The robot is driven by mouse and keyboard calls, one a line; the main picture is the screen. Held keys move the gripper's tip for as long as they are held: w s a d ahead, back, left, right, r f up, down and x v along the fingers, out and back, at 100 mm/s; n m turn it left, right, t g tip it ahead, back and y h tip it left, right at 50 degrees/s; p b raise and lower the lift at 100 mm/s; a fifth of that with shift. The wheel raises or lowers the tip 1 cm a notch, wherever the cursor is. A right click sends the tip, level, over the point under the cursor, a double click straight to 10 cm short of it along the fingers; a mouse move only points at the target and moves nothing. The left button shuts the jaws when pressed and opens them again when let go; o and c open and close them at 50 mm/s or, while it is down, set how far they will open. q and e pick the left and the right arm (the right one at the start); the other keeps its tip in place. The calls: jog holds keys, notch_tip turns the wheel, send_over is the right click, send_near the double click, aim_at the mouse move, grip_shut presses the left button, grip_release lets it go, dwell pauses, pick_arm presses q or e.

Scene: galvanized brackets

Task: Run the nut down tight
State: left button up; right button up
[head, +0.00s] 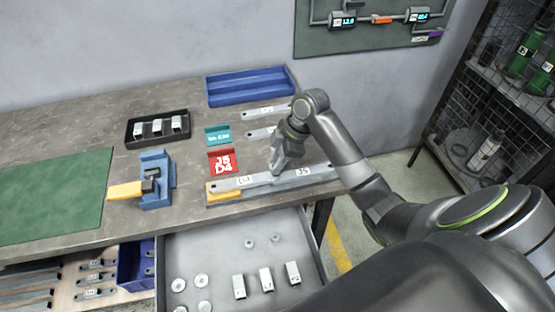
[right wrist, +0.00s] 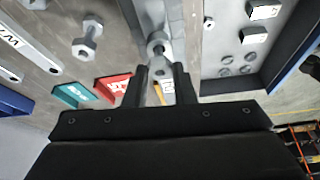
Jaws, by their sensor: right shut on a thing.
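My right gripper (head: 278,168) reaches down onto a long galvanized bar (head: 262,181) with white labels, lying near the table's front edge. In the right wrist view the two dark fingers (right wrist: 161,78) are shut on a small grey metal piece, seemingly the nut (right wrist: 160,71). A rounded bolt end (right wrist: 157,46) shows just beyond it, over the bar. The fingers hide part of the nut, so I cannot tell whether it sits flush on the bar. My left gripper is in neither view.
A red tray (head: 223,162) and a teal tray (head: 218,136) lie behind the bar. A blue clamp fixture (head: 156,190) with a yellow handle stands left. An open drawer (head: 210,256) with labelled blocks and washers juts out below. The green mat (head: 52,195) is clear.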

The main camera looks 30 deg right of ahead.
jog(key=shift+f+b, duration=0.35)
jog(key=shift+f, duration=0.4)
jog(key=m+t+h+p, duration=0.1)
jog(key=m+p, duration=0.3)
jog(key=m+t+h+p, duration=0.1)
jog(key=m+p, duration=0.3)
jog(key=p, duration=0.1)
jog(key=r+m+t+h+p, duration=0.1)
jog(key=m+p, duration=0.4)
jog(key=shift+a+h, duration=0.15)
jog(key=shift+h, duration=0.25)
jog(key=shift+f+m+h+p, duration=0.1)
jog(key=shift+m+h+p, duration=0.2)
jog(key=shift+m+p, duration=0.2)
jog(key=shift+f+m+h+p, duration=0.1)
jog(key=shift+m+h+p, duration=0.3)
jog(key=shift+m, duration=0.6)
jog(key=shift+f+m, duration=0.15)
jog(key=shift+m, duration=0.35)
jog(key=m+h, duration=0.1)
jog(key=m, duration=0.2)
jog(key=shift+w+g+h, duration=0.1)
jog(key=shift+g+h, duration=0.2)
jog(key=shift+g, duration=0.1)
jog(key=m+g+h, duration=0.1)
jog(key=m, duration=0.3)
jog(key=shift+f, duration=0.1)
jog(key=shift+d, duration=0.2)
